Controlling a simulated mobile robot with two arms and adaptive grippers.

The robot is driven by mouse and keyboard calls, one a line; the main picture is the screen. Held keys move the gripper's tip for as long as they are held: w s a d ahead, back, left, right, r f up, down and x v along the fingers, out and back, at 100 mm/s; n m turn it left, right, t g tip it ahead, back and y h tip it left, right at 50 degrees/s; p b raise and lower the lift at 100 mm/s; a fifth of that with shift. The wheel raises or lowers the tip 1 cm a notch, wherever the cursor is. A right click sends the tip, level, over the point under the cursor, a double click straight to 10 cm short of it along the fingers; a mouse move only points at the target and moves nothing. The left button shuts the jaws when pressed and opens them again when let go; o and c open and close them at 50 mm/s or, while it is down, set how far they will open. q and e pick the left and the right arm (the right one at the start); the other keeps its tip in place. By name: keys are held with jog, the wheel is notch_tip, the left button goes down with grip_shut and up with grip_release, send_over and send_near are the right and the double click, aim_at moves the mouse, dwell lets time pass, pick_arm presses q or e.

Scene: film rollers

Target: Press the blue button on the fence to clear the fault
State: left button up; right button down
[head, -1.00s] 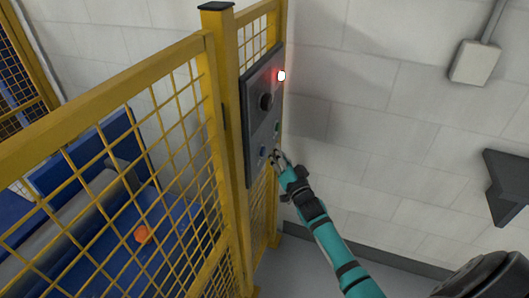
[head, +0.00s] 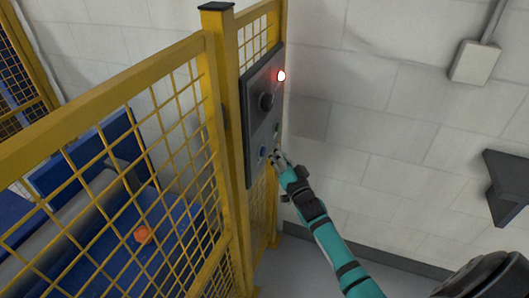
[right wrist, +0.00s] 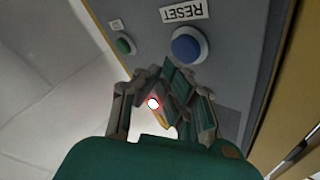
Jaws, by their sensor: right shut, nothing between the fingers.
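The blue button (head: 263,152) is on the lower part of a grey control panel (head: 256,120) mounted on the yellow fence. In the right wrist view the blue button (right wrist: 188,46) sits beside a label reading RESET (right wrist: 184,11). My right gripper (head: 276,157) is shut and empty, close to the panel just right of the blue button. In the right wrist view the shut fingers (right wrist: 172,75) point at the panel just below the button, and a small gap or contact cannot be told. My left gripper is not in view.
A green button (right wrist: 125,45) is left of the blue one in the wrist view. A red lamp (head: 281,76) glows at the panel's top right, above a dark knob (head: 266,101). The yellow mesh fence (head: 110,100) stands left; an orange ball (head: 142,234) lies behind it.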

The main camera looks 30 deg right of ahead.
jog(key=shift+w+a, duration=0.1)
jog(key=shift+w+a, duration=0.2)
jog(key=shift+w, duration=0.05)
jog(key=shift+w+a, duration=0.35)
dwell(1.0)
jog(key=shift+s+d, duration=0.6)
jog(key=shift+s, duration=0.1)
jog(key=s+d+p, duration=0.2)
jog(key=s+d, duration=0.1)
jog(key=shift+s+d, duration=0.15)
jog(key=shift+s, duration=0.25)
dwell(0.3)
